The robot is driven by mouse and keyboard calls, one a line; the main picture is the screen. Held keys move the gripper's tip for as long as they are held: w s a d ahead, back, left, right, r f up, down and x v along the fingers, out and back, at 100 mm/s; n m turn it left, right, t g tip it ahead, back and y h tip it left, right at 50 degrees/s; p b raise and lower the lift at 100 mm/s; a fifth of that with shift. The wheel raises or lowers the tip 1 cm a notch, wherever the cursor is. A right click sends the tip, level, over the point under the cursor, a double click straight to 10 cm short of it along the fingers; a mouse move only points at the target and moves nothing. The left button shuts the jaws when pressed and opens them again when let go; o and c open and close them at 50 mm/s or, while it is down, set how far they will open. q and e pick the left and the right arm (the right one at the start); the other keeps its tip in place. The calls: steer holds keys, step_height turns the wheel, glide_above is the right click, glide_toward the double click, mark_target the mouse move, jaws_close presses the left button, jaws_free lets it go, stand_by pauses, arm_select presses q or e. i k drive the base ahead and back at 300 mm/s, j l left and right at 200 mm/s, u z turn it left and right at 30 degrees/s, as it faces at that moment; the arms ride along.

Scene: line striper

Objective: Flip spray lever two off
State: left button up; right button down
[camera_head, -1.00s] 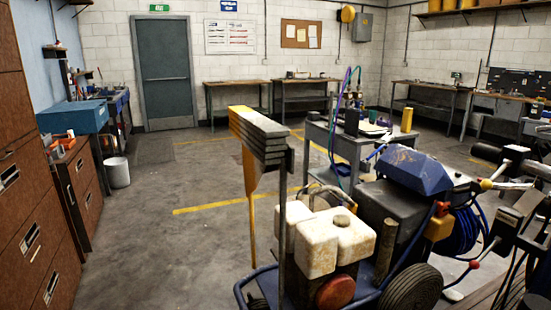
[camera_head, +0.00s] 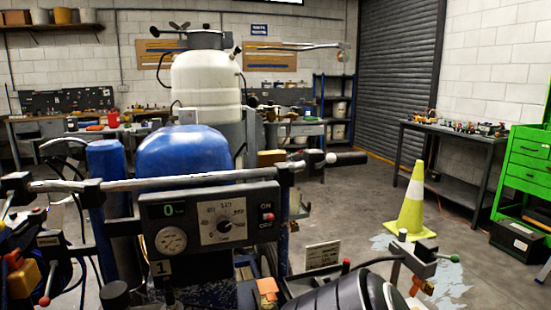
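The line striper fills the left and middle of the head view, with a handlebar (camera_head: 150,183) across it. Its control panel (camera_head: 210,222) has a green digital display, a round gauge, a dial and an ON/OFF switch. A red-knobbed lever (camera_head: 45,299) shows at the lower left. A lever assembly with a green knob (camera_head: 455,258) is at the lower right. I cannot tell which lever is spray lever two, nor its position. Neither of my grippers is visible in this view.
A yellow-green cone (camera_head: 411,205) stands on the floor right of the machine, near pale floor paint (camera_head: 450,283). A dark workbench (camera_head: 450,170) and green tool cabinet (camera_head: 525,165) are at the right. Open floor (camera_head: 350,205) lies between the striper and the shutter (camera_head: 398,80).

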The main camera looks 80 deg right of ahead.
mark_target(332, 157)
steer(key=z, duration=2.55)
